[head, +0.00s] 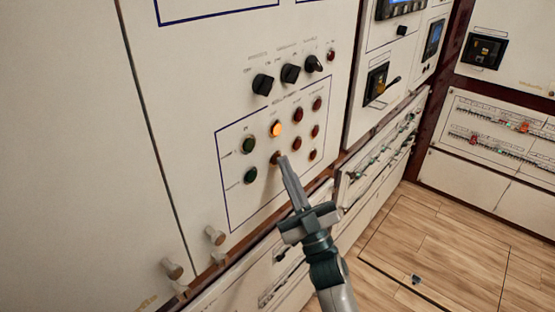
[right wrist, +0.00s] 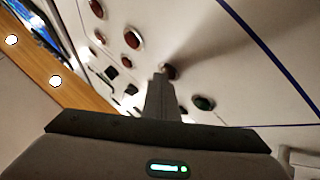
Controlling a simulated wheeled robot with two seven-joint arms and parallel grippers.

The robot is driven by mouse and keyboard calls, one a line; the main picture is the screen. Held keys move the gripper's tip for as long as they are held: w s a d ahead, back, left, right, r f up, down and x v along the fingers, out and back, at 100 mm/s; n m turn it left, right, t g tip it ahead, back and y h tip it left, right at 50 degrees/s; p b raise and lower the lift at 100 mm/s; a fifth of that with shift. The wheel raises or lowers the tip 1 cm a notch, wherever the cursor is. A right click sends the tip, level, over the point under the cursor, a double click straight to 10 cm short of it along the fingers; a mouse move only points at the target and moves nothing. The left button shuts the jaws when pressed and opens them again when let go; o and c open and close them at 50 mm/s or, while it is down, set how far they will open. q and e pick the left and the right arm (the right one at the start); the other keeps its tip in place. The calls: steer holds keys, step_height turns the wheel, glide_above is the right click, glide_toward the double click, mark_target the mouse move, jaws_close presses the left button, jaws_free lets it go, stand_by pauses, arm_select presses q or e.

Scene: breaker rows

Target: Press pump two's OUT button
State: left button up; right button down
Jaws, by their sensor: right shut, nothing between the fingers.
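A blue-outlined area (head: 233,207) on the white cabinet panel holds two rows of round buttons. The lower row has a green button (head: 250,175) at left, then a reddish-brown button (head: 276,158). The labels are too small to read, so I cannot tell which button is pump two's OUT. My right gripper (head: 283,160) is shut and empty, its fingertips at the reddish-brown button and partly covering it. In the right wrist view the fingertips (right wrist: 162,72) are right beside that button (right wrist: 171,72); I cannot tell whether they touch. My left gripper is not in view.
Above in the upper row are another green button (head: 248,145) and a lit orange one (head: 276,129). Red buttons (head: 297,115) lie to the right. Black rotary knobs (head: 290,73) stick out above the outlined area. Round pegs (head: 215,236) project at lower left. Wooden floor (head: 450,250) is open at right.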

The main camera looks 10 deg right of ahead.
steer(key=shift+s+d, duration=0.5)
steer(key=shift+s, duration=0.15)
steer(key=shift+s+d+p, duration=0.4)
steer(key=shift+s+d, duration=0.4)
steer(key=shift+s, duration=0.2)
steer(key=shift+s+d+p, duration=0.4)
steer(key=shift+s+d, duration=0.35)
steer(key=shift+s, duration=0.25)
